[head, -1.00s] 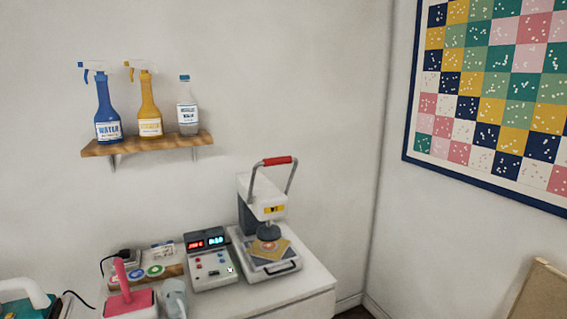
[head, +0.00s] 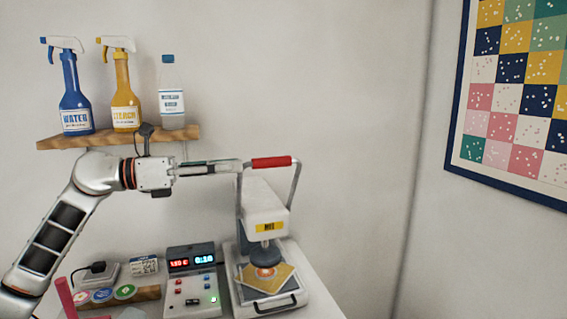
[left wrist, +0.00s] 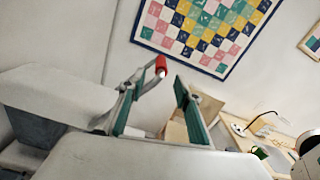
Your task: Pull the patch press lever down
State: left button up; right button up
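The patch press (head: 266,222) is a white machine with a round grey head above its base plate. Its lever stands up, with a red grip (head: 271,162) across the top of two metal arms. The red grip also shows in the left wrist view (left wrist: 160,65), ahead and between the fingers. My left gripper (head: 238,166) reaches in from the left, level with the grip, its tips just short of the grip's left end. In the left wrist view its two green-lined fingers (left wrist: 158,112) are apart with nothing between them. My right gripper is not in view.
Yellow fabric with an orange patch (head: 265,272) lies under the press head. A control box (head: 192,284) with lit displays stands left of the press. A wooden shelf (head: 118,138) with several bottles hangs behind my left arm.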

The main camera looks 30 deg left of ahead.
aim_at(292, 160)
pick_arm(q)
jog(key=p+x, duration=0.3)
jog(key=x, duration=0.7)
jog(key=shift+d+r, duration=0.2)
jog(key=shift+w+d+f, duration=0.2)
jog(key=shift+w+d, duration=0.15)
jog(key=shift+w, duration=0.05)
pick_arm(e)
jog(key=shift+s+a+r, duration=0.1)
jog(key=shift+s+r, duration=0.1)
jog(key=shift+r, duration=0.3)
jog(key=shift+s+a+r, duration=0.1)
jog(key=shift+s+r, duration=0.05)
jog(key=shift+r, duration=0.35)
pick_arm(q)
grip_shut()
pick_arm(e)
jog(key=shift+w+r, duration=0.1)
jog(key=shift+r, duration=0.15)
